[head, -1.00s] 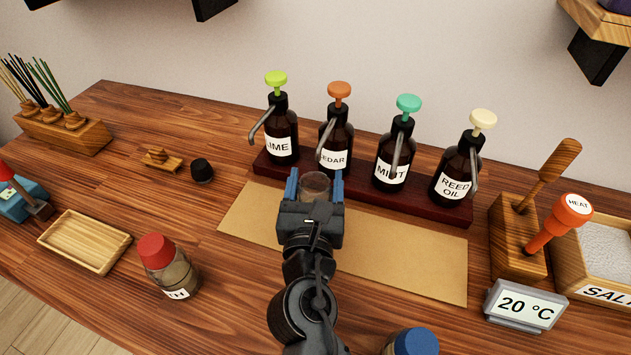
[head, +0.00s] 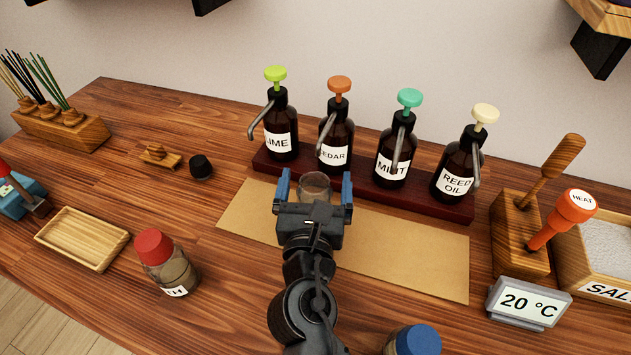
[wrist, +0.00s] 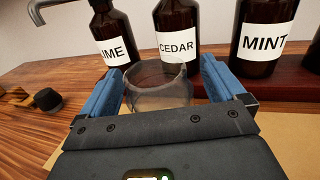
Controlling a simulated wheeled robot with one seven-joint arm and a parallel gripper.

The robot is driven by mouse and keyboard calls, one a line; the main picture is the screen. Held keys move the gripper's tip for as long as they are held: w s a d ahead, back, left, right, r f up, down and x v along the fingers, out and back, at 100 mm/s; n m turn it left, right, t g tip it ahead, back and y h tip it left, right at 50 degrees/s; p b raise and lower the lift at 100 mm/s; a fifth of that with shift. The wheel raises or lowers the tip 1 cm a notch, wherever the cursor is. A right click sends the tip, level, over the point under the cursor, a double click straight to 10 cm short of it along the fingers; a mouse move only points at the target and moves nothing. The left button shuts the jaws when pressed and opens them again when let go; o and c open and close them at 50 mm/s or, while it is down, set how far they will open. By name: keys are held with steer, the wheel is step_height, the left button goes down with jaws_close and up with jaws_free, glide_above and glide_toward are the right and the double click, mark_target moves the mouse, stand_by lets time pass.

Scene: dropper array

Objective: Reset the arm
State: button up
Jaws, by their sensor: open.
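My gripper (head: 314,190) is open, its two blue fingers apart on either side of a clear glass cup (head: 315,184). The cup stands on the tan mat (head: 410,254), in front of the bottle marked CEDAR (head: 337,133). In the wrist view the glass cup (wrist: 159,84) sits between the fingers (wrist: 160,88), with a gap visible at the right finger. Its lower part is hidden by my gripper's body.
Pump bottles LIME (head: 281,125), MINT (head: 396,152) and REED OIL (head: 457,168) stand on a dark red rack (head: 420,203) just behind. A red-capped jar (head: 167,262) and wooden tray (head: 83,238) are at left. A 20 °C display (head: 528,303) and blue-capped jar (head: 413,341) are at right and front.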

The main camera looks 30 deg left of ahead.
steer(key=v, duration=0.7)
steer(key=shift+s+d, duration=0.15)
steer(key=shift+s, duration=0.15)
